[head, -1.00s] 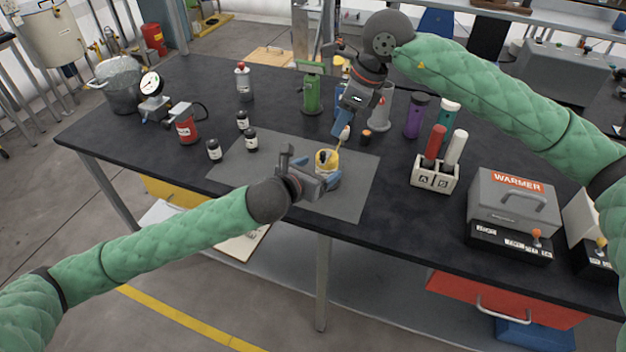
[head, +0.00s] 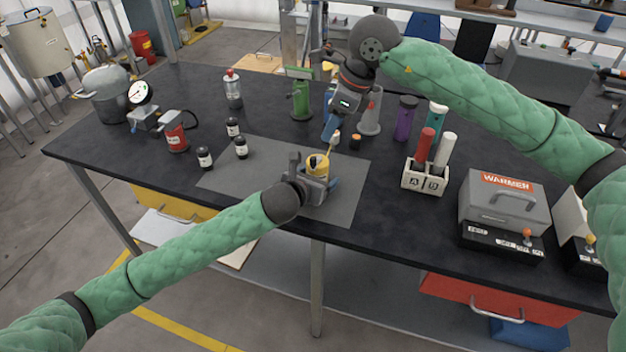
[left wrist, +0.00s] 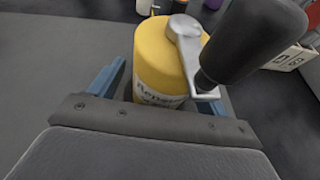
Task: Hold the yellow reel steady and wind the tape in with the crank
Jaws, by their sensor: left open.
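The yellow reel (head: 317,167) stands upright on the grey mat (head: 347,205); it also shows in the left wrist view (left wrist: 155,65). Its silver crank arm (left wrist: 185,38) lies across the top and ends in a black knob (left wrist: 258,38) on the right. My left gripper (head: 322,182) is open, with one blue finger on each side of the reel; contact cannot be made out. My right gripper (head: 330,136) points down just above and behind the reel. A thin tan strip (head: 330,150) shows between its tips and the reel; its jaws are too small to judge.
Several small dark bottles (head: 233,145) stand to the left. A pressure gauge (head: 140,92) and a red can (head: 175,138) are farther left. Green (head: 301,98) and grey (head: 370,112) stands rise behind. A two-slot holder (head: 424,180) and a warmer (head: 503,203) stand right.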

